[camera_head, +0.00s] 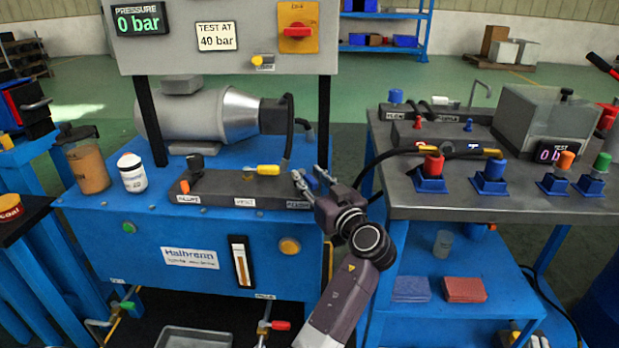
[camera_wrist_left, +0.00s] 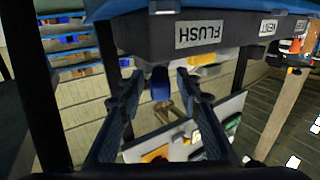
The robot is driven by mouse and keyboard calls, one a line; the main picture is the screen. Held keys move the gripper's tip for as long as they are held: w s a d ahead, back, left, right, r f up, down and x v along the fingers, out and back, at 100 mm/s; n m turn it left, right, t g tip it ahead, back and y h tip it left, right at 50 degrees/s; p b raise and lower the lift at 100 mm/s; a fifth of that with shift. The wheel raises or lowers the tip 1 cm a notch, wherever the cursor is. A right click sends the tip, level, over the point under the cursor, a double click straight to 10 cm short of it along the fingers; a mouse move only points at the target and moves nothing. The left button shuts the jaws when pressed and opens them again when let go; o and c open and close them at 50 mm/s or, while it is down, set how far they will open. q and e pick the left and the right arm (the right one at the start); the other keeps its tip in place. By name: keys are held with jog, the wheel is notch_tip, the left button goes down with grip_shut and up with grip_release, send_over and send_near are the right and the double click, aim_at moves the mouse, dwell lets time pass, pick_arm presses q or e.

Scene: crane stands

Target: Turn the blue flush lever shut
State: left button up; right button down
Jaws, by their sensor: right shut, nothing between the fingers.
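The blue flush lever (camera_wrist_left: 160,84) hangs beside the dark manifold block with the FLUSH label (camera_wrist_left: 198,33) in the left wrist view. In the head view a bit of blue lever (camera_head: 321,174) shows at the right end of the manifold (camera_head: 224,187), largely hidden by my gripper. My left gripper (camera_head: 313,182) is at that end of the block. In the left wrist view its fingers (camera_wrist_left: 156,88) stand apart, one on each side of the lever, with gaps visible. I cannot tell whether either finger touches it. My right gripper is not in view.
A yellow lever (camera_head: 267,169) sits on the manifold left of my gripper. A black hose (camera_head: 288,125) rises behind it. The right bench (camera_head: 440,205) carries coloured fittings and a cable arching close to my gripper. The pressure display (camera_head: 139,20) reads 0 bar.

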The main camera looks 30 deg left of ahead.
aim_at(309, 176)
pick_arm(q)
notch_tip(309, 176, up, 10)
dwell(0.6)
